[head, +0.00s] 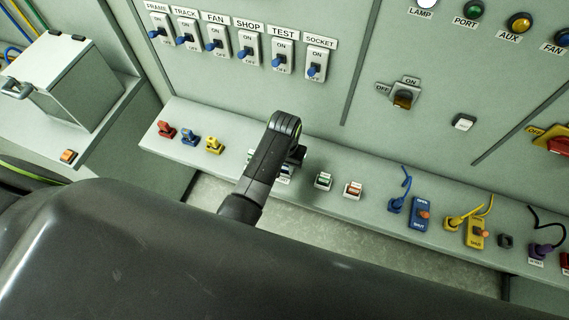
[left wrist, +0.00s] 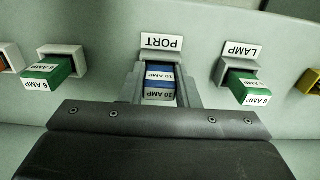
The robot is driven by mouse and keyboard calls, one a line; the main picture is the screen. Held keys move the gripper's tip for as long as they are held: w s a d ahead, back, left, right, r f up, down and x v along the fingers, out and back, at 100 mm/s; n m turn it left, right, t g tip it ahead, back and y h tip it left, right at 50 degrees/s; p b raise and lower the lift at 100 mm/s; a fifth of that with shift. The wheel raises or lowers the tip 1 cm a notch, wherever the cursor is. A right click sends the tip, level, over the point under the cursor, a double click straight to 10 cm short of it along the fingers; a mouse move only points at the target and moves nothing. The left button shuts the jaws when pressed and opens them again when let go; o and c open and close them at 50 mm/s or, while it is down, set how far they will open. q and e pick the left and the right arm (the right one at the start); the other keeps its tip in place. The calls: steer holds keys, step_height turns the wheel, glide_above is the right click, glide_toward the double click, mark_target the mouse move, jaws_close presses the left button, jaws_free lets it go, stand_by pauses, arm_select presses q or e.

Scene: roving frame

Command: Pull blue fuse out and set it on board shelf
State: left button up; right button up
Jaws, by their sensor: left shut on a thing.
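The blue fuse (left wrist: 159,78), marked 10 AMP, sits at the grey holder under the PORT label (left wrist: 162,42) in the left wrist view. My left gripper (left wrist: 161,92) is shut on it, one finger on each side. How deep the fuse sits in its holder cannot be told. In the head view my left gripper (head: 290,158) reaches down to the ledge (head: 235,151) below the switch panel, and its own arm hides the fuse there. Which surface is the board shelf is not marked. My right gripper is not in view.
Green 6 AMP fuses stand on both sides, one left (left wrist: 48,72) and one under LAMP (left wrist: 246,88). Along the ledge are red, blue and yellow pieces (head: 190,138) at left and corded plugs (head: 420,213) at right. A grey box (head: 65,80) stands at far left.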

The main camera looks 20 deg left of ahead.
arm_select(q)
steer(key=shift+r, duration=2.3)
